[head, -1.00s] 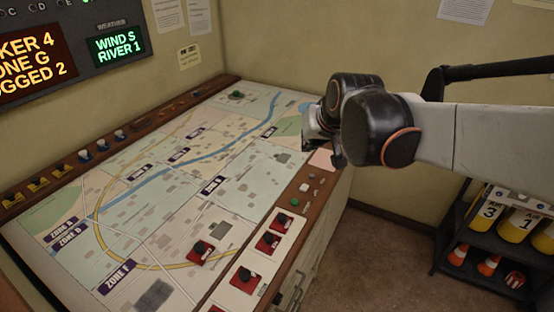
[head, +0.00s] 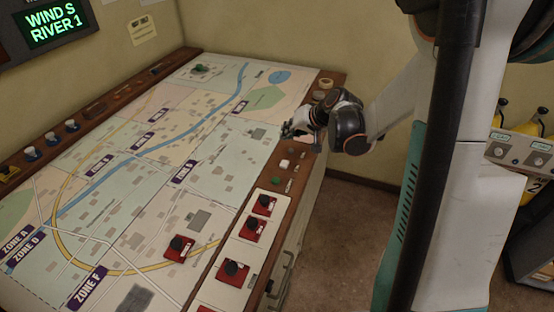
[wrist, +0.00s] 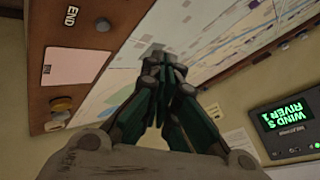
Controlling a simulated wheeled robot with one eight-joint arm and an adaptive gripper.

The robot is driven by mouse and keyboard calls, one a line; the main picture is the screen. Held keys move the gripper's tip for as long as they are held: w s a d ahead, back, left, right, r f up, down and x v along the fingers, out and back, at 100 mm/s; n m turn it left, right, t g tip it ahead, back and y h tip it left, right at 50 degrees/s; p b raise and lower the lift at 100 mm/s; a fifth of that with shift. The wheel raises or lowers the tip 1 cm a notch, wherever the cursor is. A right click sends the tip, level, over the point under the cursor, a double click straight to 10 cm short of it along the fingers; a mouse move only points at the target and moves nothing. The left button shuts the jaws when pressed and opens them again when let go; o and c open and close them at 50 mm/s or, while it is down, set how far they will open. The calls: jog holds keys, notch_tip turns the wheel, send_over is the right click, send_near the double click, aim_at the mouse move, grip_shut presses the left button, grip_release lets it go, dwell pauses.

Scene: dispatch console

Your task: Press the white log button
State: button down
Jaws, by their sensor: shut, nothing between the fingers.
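A small white button (head: 284,164) sits on the brown right-hand rail of the console, just beyond a green button (head: 275,181). I take it for the log button, but its label is too small to read. My gripper (head: 290,131) is over the map's right edge near the rail, farther along than the white button and apart from it. In the wrist view my gripper (wrist: 160,58) has its dark fingers together with nothing between them. I cannot make out the white button in the wrist view.
Red blocks with black knobs (head: 254,228) stand on a white strip nearer me, and another (head: 179,248) stands on the map (head: 150,225). The wrist view shows a pale pink panel (wrist: 78,66) by an END label. A shelf with yellow cylinders (head: 543,190) is at right.

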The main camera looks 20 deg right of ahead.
aim_at(287, 162)
jog(key=shift+f, duration=0.1)
dwell(0.3)
notch_tip(287, 162, down, 9)
jog(key=b, duration=0.6)
jog(key=shift+b, duration=0.3)
dwell(1.0)
jog(key=shift+f+b, duration=0.25)
jog(key=shift+b, duration=0.15)
jog(key=shift+f+b, duration=0.35)
dwell(0.6)
dwell(0.4)
jog(key=shift+r+p, duration=0.6)
jog(key=shift+r, duration=0.25)
jog(key=shift+r+p, duration=1.75)
jog(key=shift+r, duration=0.75)
